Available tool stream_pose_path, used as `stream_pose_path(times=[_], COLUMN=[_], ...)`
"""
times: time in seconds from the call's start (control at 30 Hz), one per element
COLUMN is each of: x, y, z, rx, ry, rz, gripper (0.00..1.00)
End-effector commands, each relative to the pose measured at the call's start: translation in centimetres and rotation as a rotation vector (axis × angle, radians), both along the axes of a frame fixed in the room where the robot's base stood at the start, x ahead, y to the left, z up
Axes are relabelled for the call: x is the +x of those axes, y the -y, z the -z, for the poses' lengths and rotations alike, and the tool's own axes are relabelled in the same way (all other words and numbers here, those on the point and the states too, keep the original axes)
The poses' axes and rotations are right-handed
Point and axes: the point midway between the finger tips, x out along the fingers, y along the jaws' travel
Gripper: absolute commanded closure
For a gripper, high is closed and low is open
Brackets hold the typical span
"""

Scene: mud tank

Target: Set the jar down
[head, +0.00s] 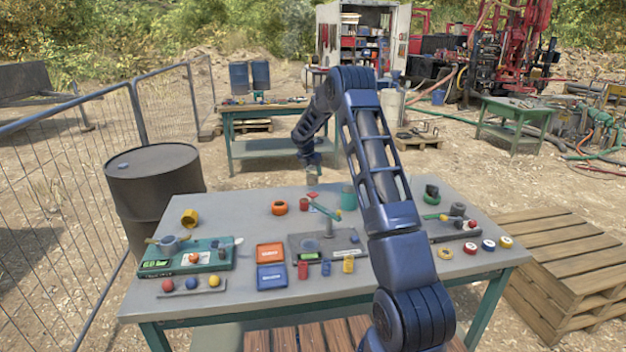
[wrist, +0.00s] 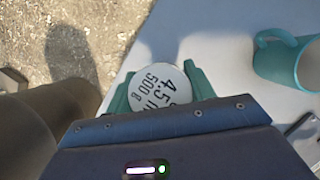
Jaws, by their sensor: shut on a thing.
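The jar (wrist: 158,90) has a round white top with black print, "500 g" among it. My gripper (head: 312,163) is shut on the jar, with one green finger on each side of it in the wrist view (wrist: 160,84). In the head view my gripper hangs at the table's (head: 235,210) far edge, left of my arm. In the wrist view bare ground lies to the left of the jar and the grey tabletop (wrist: 195,30) to its right. The jar's underside is hidden, so I cannot tell whether it touches the table.
A teal mug (wrist: 285,62) stands on the table right of the jar; it also shows in the head view (head: 348,194). A dark barrel (head: 153,195) stands left of the table.

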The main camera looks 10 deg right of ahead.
Motion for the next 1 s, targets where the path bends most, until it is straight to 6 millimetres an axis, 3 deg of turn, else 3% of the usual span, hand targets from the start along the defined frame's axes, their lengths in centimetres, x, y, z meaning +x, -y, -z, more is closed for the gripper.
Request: stream_pose_path(times=[0.4, 0.8, 0.83, 0.93, 1.0], x=[0.0, 0.0, 0.0, 0.0, 0.0], y=[0.0, 0.0, 0.0, 0.0, 0.0], z=[4.1, 4.5, 4.6, 4.6, 4.6], rx=[-0.001, 0.0, 0.0, 0.0, 0.0], ry=[0.0, 0.001, 0.0, 0.0, 0.0], rz=[-0.001, 0.0, 0.0, 0.0, 0.0], gripper=[0.86, 0.86, 0.45, 0.25, 0.25])
